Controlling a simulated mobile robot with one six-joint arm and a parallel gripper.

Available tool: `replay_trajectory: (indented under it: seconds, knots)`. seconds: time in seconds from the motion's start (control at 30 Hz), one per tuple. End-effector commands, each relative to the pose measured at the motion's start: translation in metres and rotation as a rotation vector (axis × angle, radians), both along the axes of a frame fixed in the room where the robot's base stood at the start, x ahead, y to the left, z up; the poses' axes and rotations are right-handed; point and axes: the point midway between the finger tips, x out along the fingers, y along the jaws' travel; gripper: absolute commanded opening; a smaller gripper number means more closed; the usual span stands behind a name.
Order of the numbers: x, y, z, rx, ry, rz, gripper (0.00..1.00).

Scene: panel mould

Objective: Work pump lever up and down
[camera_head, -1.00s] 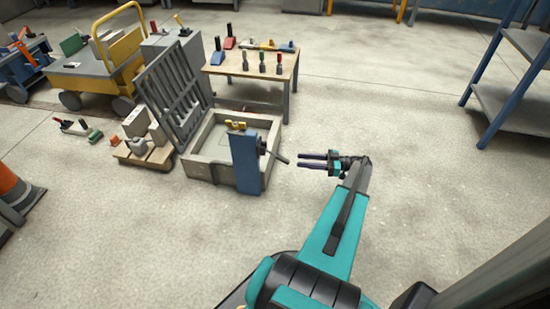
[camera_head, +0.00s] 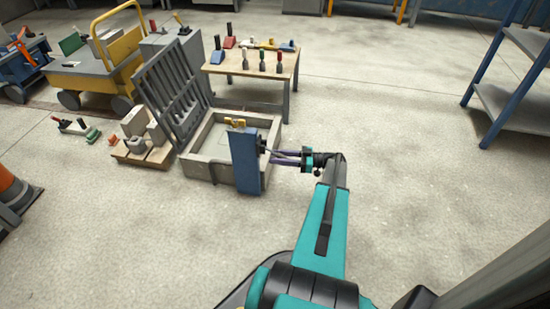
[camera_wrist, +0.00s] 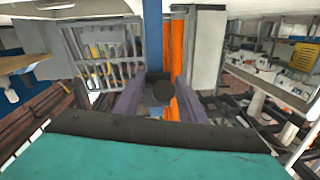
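The pump is a blue upright post (camera_head: 244,163) at the front right corner of the open panel mould (camera_head: 205,166). Its dark lever (camera_head: 264,148) sticks out to the right and is mostly hidden by my fingers in the head view. My gripper (camera_head: 275,157) has its two purple fingers pointing left at the lever. In the wrist view the lever's round dark end (camera_wrist: 163,92) sits between the two fingers (camera_wrist: 161,82). The fingers look spread, with a gap beside the knob, so no firm hold shows.
A wooden table (camera_head: 258,70) with small tools stands behind the mould. A low pallet (camera_head: 142,155) with grey blocks lies left of it, and a yellow cart (camera_head: 100,70) farther left. A blue rack (camera_head: 500,80) stands right. The floor right of the pump is clear.

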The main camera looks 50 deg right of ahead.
Motion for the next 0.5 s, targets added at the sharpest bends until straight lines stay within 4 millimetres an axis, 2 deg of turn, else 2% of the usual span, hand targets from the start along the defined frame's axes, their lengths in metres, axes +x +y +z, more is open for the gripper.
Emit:
replay_trajectory:
  seconds: [0.2,0.5]
  knots:
    - [0.014,0.011,0.000,0.001,-0.001,0.000,0.37]
    - [0.016,0.012,0.000,0.000,-0.001,-0.002,0.37]
